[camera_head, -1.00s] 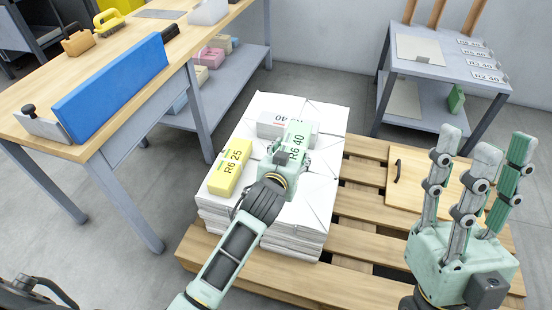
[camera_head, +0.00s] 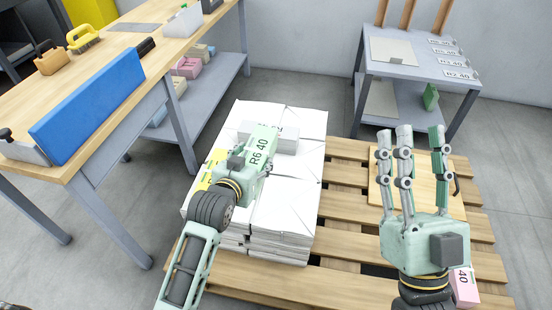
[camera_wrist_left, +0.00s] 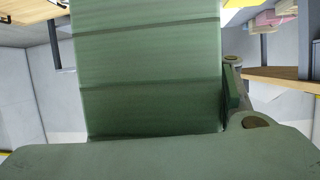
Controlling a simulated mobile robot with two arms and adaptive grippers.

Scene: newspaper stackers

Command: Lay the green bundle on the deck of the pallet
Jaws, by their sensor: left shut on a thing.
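The green bundle (camera_head: 262,150), labelled R6 40, is in my left gripper (camera_head: 243,165), which is shut on it. It is over the white paper stacks, partly covering a grey-white bundle (camera_head: 282,142) behind it. I cannot tell the gap beneath it. In the left wrist view the green bundle (camera_wrist_left: 150,70) fills the middle. The wooden pallet (camera_head: 340,205) carries the paper stacks on its left part; bare slats show to their right. My right gripper (camera_head: 412,145) is open and empty, fingers pointing up, in front of the pallet's right part.
White paper stacks (camera_head: 290,200) stand on the pallet. A yellow bundle (camera_head: 203,178) is partly hidden by my left gripper. A wooden board (camera_head: 375,190) lies on the pallet's right. A pink bundle (camera_head: 464,289) shows at lower right. A workbench (camera_head: 110,110) stands left, a grey cart (camera_head: 420,68) back right.

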